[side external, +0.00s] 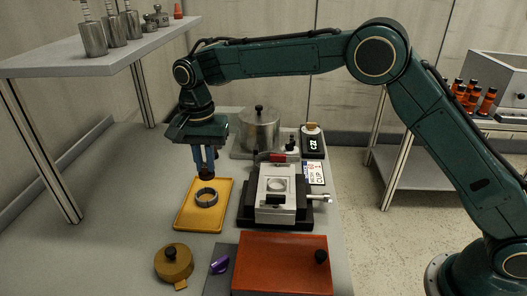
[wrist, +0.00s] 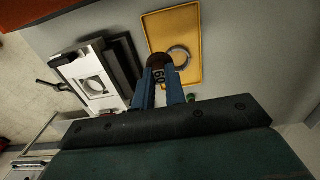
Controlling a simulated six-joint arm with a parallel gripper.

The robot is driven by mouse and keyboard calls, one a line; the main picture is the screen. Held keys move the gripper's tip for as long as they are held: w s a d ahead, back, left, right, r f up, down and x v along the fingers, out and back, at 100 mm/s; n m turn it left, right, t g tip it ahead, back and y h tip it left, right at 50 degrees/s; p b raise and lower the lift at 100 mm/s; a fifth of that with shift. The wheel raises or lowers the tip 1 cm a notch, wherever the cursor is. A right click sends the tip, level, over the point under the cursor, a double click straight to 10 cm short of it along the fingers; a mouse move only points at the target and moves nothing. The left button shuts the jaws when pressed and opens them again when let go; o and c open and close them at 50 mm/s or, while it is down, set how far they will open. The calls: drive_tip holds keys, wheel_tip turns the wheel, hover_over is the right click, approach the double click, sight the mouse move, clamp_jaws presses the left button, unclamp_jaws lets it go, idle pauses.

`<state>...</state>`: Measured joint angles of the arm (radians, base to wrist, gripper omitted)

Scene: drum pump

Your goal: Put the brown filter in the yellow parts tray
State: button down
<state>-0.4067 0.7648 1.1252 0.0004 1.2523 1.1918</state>
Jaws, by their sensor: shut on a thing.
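The yellow parts tray (side external: 183,222) lies flat on the bench left of centre; it also shows at the top of the wrist view (wrist: 195,15). A grey metal ring (side external: 206,197) lies in it. My gripper (side external: 205,170) points down above the tray's far end. It is shut on a small dark brown round piece, the brown filter (wrist: 157,60), which has a pale printed mark facing the wrist camera. The filter looks raised above the tray, near its edge on the fixture side in the wrist view. The exact gap is hard to tell.
A grey and black fixture (side external: 276,205) stands right of the tray. A red-orange box (side external: 281,264), a purple part (side external: 220,264) and an ochre knobbed pot (side external: 174,262) are in front. A metal pot (side external: 259,130) stands behind. The bench left of the tray is clear, below a raised shelf (side external: 100,58).

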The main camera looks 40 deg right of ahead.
drive_tip(key=shift+f, duration=6.5)
drive_tip(key=shift+f, duration=0.1)
drive_tip(key=c, duration=1.5)
unclamp_jaws()
drive_tip(key=shift+o, duration=0.2)
wheel_tip(320, 180, up, 12)
drive_tip(key=shift+r, duration=0.1)
